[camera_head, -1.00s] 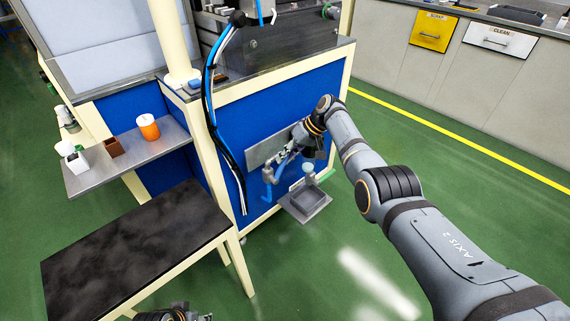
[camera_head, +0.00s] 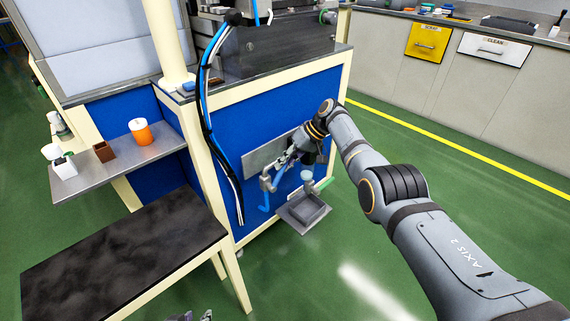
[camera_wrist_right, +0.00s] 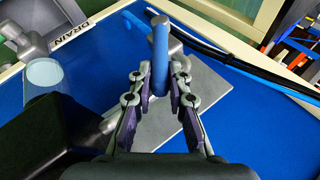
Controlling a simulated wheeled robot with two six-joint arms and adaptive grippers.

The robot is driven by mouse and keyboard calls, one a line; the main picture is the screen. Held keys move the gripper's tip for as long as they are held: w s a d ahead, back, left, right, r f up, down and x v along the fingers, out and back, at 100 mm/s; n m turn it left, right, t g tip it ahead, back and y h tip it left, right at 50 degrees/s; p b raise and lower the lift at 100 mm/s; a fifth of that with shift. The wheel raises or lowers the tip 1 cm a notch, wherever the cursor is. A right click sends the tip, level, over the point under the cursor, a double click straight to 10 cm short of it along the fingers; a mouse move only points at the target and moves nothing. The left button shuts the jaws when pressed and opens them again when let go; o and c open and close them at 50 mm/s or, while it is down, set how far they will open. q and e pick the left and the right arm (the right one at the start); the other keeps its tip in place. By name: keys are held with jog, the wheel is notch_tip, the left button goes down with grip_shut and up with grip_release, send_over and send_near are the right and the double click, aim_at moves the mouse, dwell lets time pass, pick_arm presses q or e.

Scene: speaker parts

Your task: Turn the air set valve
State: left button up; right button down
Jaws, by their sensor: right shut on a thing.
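The air set valve is a grey pipe fitting (camera_head: 267,183) with a blue handle, on a grey plate (camera_head: 262,156) fixed to the blue machine front. In the right wrist view the blue handle (camera_wrist_right: 160,52) stands between the fingers of my right gripper (camera_wrist_right: 158,78), which is shut on it. My right gripper (camera_head: 284,158) also shows small at the plate in the head view, partly hiding the valve. My left gripper (camera_head: 194,316) only peeks in at the bottom edge of the head view; its jaws are too cut off to judge.
A grey tray (camera_head: 304,213) sticks out below. Black and blue hoses (camera_head: 207,110) hang to the left. A dark-topped table (camera_head: 125,250) and a shelf (camera_head: 90,177) stand left; green floor is clear right.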

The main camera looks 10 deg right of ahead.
jog(key=shift+s+f, duration=0.1)
jog(key=shift+f, duration=0.05)
jog(key=c, duration=1.3)
grip_release()
jog(key=v, duration=1.2)
